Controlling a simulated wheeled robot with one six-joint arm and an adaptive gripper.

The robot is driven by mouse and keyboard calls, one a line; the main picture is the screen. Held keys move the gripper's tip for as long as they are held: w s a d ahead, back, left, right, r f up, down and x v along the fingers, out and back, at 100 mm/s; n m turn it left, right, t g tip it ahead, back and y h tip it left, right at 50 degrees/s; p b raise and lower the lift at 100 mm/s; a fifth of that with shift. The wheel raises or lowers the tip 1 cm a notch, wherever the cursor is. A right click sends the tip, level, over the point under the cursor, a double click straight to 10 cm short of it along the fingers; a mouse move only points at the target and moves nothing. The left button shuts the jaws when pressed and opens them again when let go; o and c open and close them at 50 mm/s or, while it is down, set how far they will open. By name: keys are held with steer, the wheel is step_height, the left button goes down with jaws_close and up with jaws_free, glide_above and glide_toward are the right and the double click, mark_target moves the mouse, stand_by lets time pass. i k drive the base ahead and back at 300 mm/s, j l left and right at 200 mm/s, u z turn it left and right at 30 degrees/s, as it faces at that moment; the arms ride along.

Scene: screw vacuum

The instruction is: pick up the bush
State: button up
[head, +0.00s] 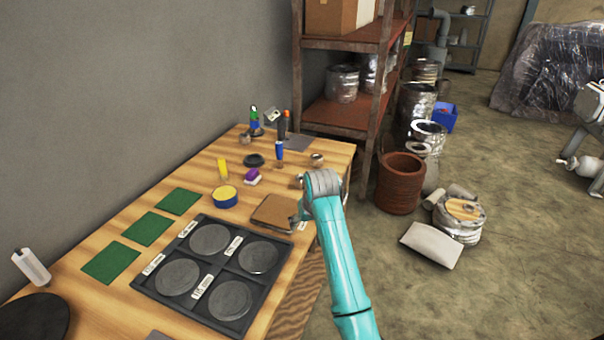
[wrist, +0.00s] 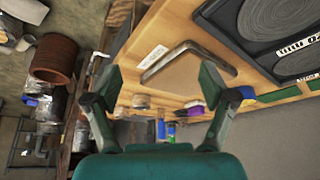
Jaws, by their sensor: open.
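No plant shows on the wooden workbench (head: 90,240). A small metallic ring-shaped part (head: 317,159), which may be the bush, lies near the bench's far right edge. Another small round metal part (head: 245,140) sits further left, and I cannot tell which one is meant. My gripper (wrist: 160,90) is open and empty in the wrist view, its two dark fingers spread apart above the bench. A brown flat block (wrist: 182,72) shows beyond and between the fingers; it also lies on the bench in the head view (head: 274,212). My arm hides part of the bench's right edge.
A black tray with several round discs (head: 212,226), green mats (head: 147,228), a yellow-topped tin (head: 224,197), a purple item (head: 252,177) and upright bottles and tools crowd the bench. A metal shelf (head: 345,115) stands behind it.

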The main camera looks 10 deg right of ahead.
mark_target(298, 177)
steer(key=i+l, duration=0.15)
steer(key=i, duration=0.25)
steer(key=i+l, duration=0.15)
steer(key=i, duration=0.3)
